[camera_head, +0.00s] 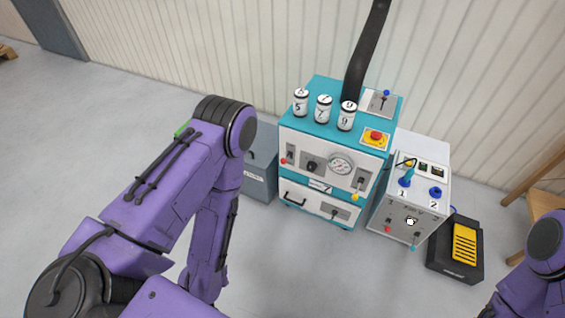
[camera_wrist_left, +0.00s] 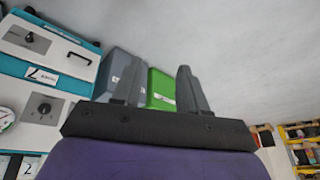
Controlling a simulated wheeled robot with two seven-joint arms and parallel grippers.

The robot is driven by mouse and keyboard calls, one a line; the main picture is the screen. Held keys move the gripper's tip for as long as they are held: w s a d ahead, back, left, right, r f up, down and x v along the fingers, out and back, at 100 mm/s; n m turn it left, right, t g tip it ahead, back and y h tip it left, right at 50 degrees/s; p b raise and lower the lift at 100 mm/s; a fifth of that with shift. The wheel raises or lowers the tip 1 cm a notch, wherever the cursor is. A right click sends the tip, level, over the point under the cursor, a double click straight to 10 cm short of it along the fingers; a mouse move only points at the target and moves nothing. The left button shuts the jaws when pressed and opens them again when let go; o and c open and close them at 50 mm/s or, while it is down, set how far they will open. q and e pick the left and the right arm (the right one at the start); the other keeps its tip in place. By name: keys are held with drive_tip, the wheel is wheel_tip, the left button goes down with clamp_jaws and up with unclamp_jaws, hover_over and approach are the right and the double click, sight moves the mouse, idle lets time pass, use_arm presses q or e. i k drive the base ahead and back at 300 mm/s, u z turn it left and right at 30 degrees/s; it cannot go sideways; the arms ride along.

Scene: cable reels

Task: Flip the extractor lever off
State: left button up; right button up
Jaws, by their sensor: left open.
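A teal and white machine (camera_head: 320,130) stands against the wall. A lever with a blue knob (camera_head: 386,93) rises from a plate on its top, beside a black hose (camera_head: 364,50). Its front has a lever with a red knob (camera_head: 284,161) and one with a yellow knob (camera_head: 355,197). I cannot read which is labelled extractor. My left gripper (camera_wrist_left: 155,92) is open and empty in the left wrist view, with the machine (camera_wrist_left: 45,85) off to its left. My left arm hides this gripper in the head view. My right gripper is out of view.
White canisters (camera_head: 323,109) and a red button (camera_head: 375,136) sit on the machine's top. A grey-white unit (camera_head: 402,219) with levers and a black-yellow pedal (camera_head: 464,243) stand right. Grey (camera_wrist_left: 122,73) and green bins (camera_wrist_left: 160,88) lie beyond my left fingers. Floor in front is clear.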

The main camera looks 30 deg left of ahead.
sight(284, 161)
drive_tip(key=k, duration=0.6)
drive_tip(key=u, duration=0.75)
drive_tip(key=i, duration=1.2)
drive_tip(key=z, duration=0.7)
